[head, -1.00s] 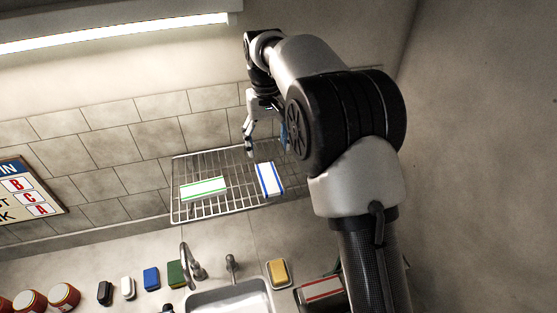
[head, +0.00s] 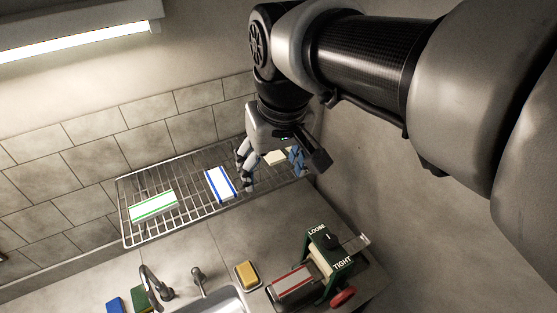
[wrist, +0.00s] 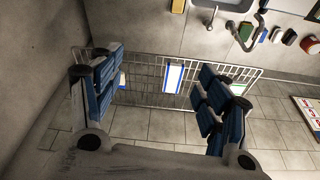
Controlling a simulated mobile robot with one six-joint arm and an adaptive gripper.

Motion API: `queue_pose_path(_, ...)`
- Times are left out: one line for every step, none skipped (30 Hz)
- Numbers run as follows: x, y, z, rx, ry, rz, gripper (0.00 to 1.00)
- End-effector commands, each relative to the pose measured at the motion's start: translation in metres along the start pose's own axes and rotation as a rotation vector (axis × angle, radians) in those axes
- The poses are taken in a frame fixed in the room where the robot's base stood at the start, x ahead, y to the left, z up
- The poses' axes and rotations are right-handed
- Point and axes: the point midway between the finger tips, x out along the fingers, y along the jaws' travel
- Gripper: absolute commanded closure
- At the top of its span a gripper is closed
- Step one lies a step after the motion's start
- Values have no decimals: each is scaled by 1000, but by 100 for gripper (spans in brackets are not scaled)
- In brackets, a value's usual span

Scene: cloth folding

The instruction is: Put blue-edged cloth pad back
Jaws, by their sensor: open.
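The blue-edged cloth pad (head: 221,184) lies flat on the wire rack (head: 130,236) against the tiled wall. In the wrist view the blue-edged pad (wrist: 173,78) shows between my fingers, some way beyond them. My gripper (head: 270,170) is open and empty, just right of this pad in the head view. Its blue-lined fingers are spread wide in the wrist view (wrist: 160,72). A green-edged pad (head: 153,205) lies on the rack to the left. A pale pad (head: 275,157) at the rack's right end is partly hidden by my gripper.
A red-striped pad (head: 293,282) lies at a green device (head: 325,262) marked LOOSE and TIGHT. A yellow sponge (head: 246,275), a faucet (head: 155,283) and a sink are in front of the rack. A wall stands close to the right.

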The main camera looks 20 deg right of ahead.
Motion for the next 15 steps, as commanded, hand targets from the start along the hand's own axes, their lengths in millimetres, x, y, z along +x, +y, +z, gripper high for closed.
queue_pose_path(-4, 4, 22, 11, 23, 3, 31)
queue_pose_path(-4, 6, 33, 17, 35, 5, 31)
queue_pose_path(-4, 8, 48, 23, 49, 7, 31)
queue_pose_path(-4, 9, 59, 28, 61, 9, 31)
queue_pose_path(-2, 10, 70, 33, 71, 11, 31)
queue_pose_path(0, 12, 84, 40, 84, 13, 31)
queue_pose_path(2, 13, 93, 44, 94, 15, 31)
queue_pose_path(4, 14, 102, 48, 102, 17, 31)
queue_pose_path(7, 14, 112, 52, 112, 18, 31)
queue_pose_path(9, 15, 118, 55, 119, 20, 31)
queue_pose_path(11, 15, 124, 58, 125, 21, 31)
queue_pose_path(14, 16, 130, 61, 131, 22, 31)
queue_pose_path(16, 16, 135, 63, 135, 23, 31)
queue_pose_path(17, 16, 138, 65, 138, 24, 31)
queue_pose_path(19, 16, 141, 66, 141, 25, 31)
